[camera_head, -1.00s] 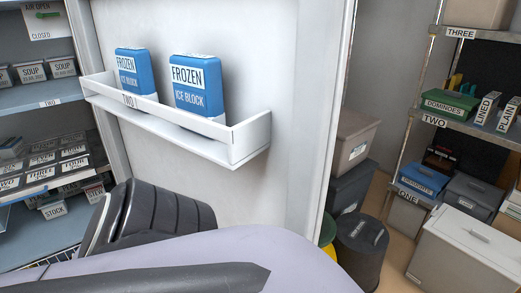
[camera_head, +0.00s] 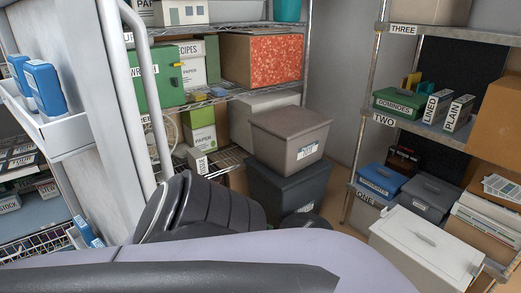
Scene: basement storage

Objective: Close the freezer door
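The freezer door (camera_head: 100,120) stands open at the left, with its narrow edge and long bar handle (camera_head: 138,85) toward the room. Its inner face carries a white door shelf (camera_head: 62,135) holding blue ice blocks (camera_head: 45,85). Part of the freezer interior, with a wire rack (camera_head: 45,240), shows at the lower left, beyond the door's inner face. Part of my arm, black and pale lilac, crosses the bottom of the view and hides what is below the door. Neither gripper can be seen, and no contact between my arms and the door is visible.
Metal shelving (camera_head: 215,95) with boxes stands behind the door. A grey-brown bin (camera_head: 285,140) sits on a dark bin (camera_head: 285,190) at the centre. Another rack (camera_head: 430,130) and a white lidded box (camera_head: 425,245) occupy the right. A little floor shows between them.

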